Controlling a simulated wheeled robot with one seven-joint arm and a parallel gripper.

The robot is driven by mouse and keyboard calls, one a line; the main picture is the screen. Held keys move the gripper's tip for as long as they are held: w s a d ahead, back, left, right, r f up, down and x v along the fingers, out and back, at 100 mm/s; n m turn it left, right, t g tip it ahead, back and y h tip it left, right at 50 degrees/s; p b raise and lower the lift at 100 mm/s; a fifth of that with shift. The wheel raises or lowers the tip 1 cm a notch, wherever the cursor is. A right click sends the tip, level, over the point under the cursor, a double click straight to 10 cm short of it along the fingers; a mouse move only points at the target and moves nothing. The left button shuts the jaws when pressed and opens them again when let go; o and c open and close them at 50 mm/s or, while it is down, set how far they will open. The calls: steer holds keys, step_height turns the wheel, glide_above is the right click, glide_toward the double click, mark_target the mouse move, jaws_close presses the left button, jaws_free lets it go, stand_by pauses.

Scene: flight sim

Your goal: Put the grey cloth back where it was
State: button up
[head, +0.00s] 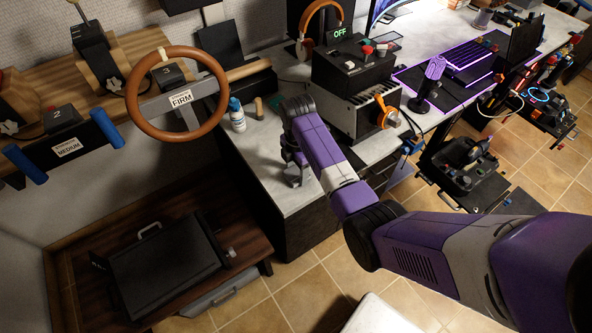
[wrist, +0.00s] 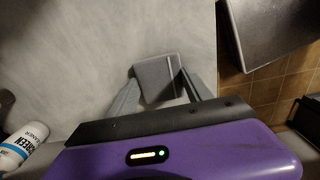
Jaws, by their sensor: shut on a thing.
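My gripper (wrist: 160,86) is shut on the grey cloth (wrist: 156,76), a small folded square with a paler strip near its right side. The cloth sits between the two fingers, over the pale desk top (wrist: 80,60). Whether it touches the desk is unclear. In the head view my gripper (head: 297,178) points down at the desk's near edge, and the arm hides most of it and the cloth.
A white and blue screen cleaner bottle (head: 236,115) stands on the desk, left of my gripper; it also shows in the wrist view (wrist: 22,143). A small tan-topped object (head: 259,108) stands beside it. A black and grey device box (head: 350,95) stands behind my arm. Bare desk lies between.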

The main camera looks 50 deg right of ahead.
mark_target(297, 172)
steer(key=o, duration=1.3)
step_height(297, 172, up, 12)
steer(key=shift+r, duration=0.1)
